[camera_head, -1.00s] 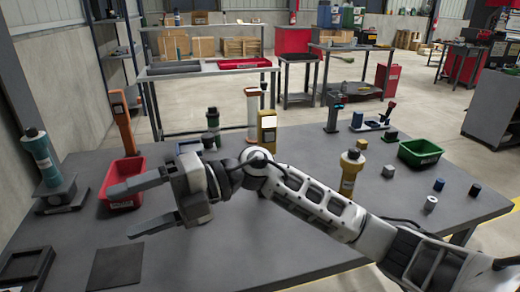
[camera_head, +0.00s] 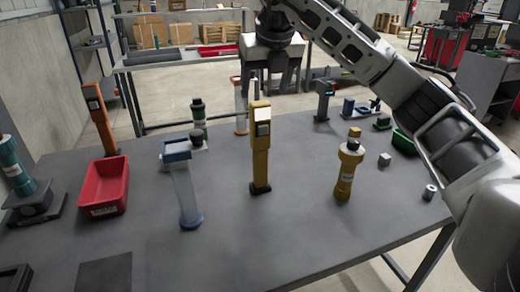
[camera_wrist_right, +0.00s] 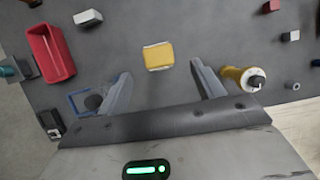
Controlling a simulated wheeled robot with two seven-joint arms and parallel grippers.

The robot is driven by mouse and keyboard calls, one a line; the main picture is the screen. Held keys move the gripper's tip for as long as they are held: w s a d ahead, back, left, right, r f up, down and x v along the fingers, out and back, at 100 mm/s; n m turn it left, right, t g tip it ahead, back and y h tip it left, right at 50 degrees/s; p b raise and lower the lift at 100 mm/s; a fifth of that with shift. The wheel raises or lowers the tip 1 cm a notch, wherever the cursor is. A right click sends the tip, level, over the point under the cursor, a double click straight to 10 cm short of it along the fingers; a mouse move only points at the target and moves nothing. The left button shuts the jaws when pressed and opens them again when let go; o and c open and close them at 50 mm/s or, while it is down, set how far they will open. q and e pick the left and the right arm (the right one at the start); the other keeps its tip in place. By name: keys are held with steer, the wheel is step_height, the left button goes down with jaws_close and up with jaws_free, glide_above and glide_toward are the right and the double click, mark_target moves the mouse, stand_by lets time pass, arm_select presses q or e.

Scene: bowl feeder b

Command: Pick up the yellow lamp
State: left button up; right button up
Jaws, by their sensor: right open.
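The yellow lamp (camera_head: 261,152) stands upright on a small dark base near the middle of the grey table. It is tall and narrow, with a pale panel near its top. My right gripper (camera_head: 268,88) points down above the lamp, open and empty. In the right wrist view the lamp's yellow top (camera_wrist_right: 159,56) shows between and slightly beyond the open fingertips of the right gripper (camera_wrist_right: 162,74), with clear space on both sides. I cannot tell the exact height between them. My left gripper is not in view.
A clear blue-topped stand (camera_head: 187,195) is left of the lamp, and a yellow cylinder (camera_head: 348,170) is to its right. A red bin (camera_head: 104,186) and an orange upright device (camera_head: 101,118) are farther left. The table front (camera_head: 250,240) is clear.

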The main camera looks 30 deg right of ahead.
mark_target(259, 114)
steer(key=p+x, duration=0.1)
steer(key=x, duration=0.8)
steer(key=shift+w, duration=0.15)
steer(key=shift+c, duration=0.4)
jaws_close()
